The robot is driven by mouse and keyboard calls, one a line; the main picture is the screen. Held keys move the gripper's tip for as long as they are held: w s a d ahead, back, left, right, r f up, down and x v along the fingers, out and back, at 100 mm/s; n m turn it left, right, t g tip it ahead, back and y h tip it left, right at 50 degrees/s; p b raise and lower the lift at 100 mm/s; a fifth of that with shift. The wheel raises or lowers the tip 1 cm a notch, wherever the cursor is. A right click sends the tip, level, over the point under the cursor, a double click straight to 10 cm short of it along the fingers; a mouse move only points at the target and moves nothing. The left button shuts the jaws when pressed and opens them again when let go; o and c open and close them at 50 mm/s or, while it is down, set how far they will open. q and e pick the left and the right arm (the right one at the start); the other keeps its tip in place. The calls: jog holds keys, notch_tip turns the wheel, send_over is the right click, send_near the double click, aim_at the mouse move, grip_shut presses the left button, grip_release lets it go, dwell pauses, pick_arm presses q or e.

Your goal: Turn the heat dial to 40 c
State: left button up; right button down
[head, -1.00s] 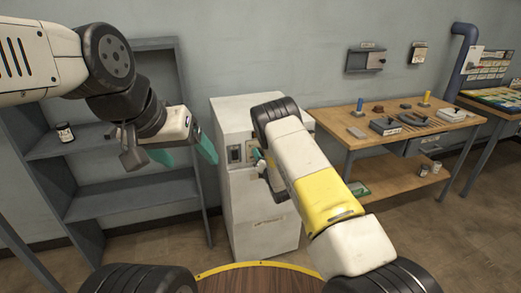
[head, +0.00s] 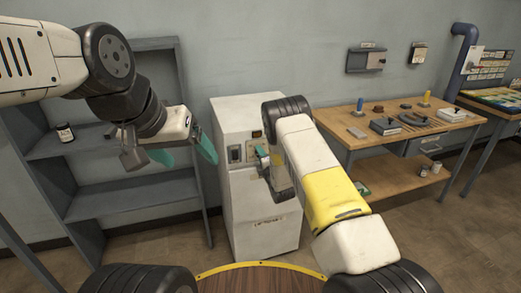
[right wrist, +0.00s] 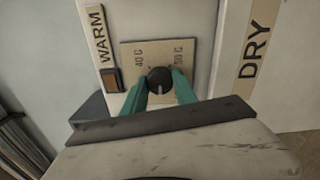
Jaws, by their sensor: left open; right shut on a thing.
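The heat dial (right wrist: 159,80) is a round black knob with a pale mark, on a beige plate (right wrist: 135,52) in the right wrist view. The plate reads "40 C" at left and a second, partly unclear temperature at right. The pale mark shows on the knob's near, lower side. My right gripper (right wrist: 159,85) is shut on the dial, one teal finger on each side. In the head view my right gripper (head: 264,160) is at the front of the white cabinet (head: 262,205), and my arm hides part of it. My left gripper (head: 184,154) is open and empty, left of the cabinet.
A "WARM" label (right wrist: 100,35) with a brown switch (right wrist: 111,79) is left of the plate; a "DRY" label (right wrist: 256,45) is at right. Grey shelves (head: 130,190) stand left of the cabinet. A wooden workbench (head: 400,130) with tools stands at right.

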jog(key=m, duration=2.6)
jog(key=shift+f, duration=0.1)
jog(key=shift+m, duration=0.4)
jog(key=c, duration=1)
grip_release()
jog(key=shift+o, duration=0.2)
jog(key=shift+s, duration=0.1)
